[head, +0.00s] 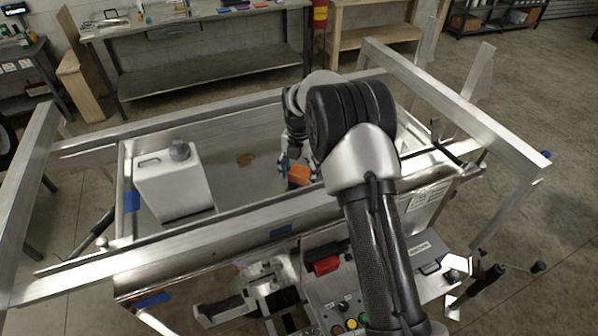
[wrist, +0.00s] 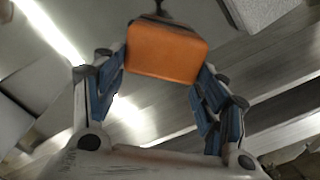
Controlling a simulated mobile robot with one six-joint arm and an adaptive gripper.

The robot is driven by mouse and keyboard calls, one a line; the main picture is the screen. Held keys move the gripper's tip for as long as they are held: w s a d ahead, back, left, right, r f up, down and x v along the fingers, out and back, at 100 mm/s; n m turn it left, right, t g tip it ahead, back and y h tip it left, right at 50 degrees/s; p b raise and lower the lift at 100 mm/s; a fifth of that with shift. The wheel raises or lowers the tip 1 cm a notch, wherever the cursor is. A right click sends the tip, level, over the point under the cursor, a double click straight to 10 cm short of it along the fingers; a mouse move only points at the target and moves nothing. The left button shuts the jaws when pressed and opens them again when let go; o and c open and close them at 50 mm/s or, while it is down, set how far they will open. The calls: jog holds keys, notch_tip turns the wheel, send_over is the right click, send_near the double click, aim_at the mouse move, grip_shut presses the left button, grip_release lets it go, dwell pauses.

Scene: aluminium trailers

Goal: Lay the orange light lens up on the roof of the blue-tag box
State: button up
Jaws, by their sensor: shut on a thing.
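The orange light lens (head: 299,175) is a small orange block held in my gripper (head: 297,168), over the right part of the metal roof. In the wrist view the lens (wrist: 166,52) sits between the blue-padded fingers of my gripper (wrist: 163,68), its broad orange face toward the camera. I cannot tell whether its underside touches the roof. My arm hides the roof's right end.
A white canister (head: 172,182) with a grey cap stands on the roof's left part. Metal rails (head: 190,250) frame the box. A control panel (head: 345,312) with coloured buttons is in front. Workbenches (head: 200,70) stand behind.

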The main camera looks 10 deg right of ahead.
jog(key=shift+f, duration=0.15)
jog(key=o, duration=1.3)
jog(key=shift+r+p, duration=2.9)
jog(key=shift+r, duration=1.7)
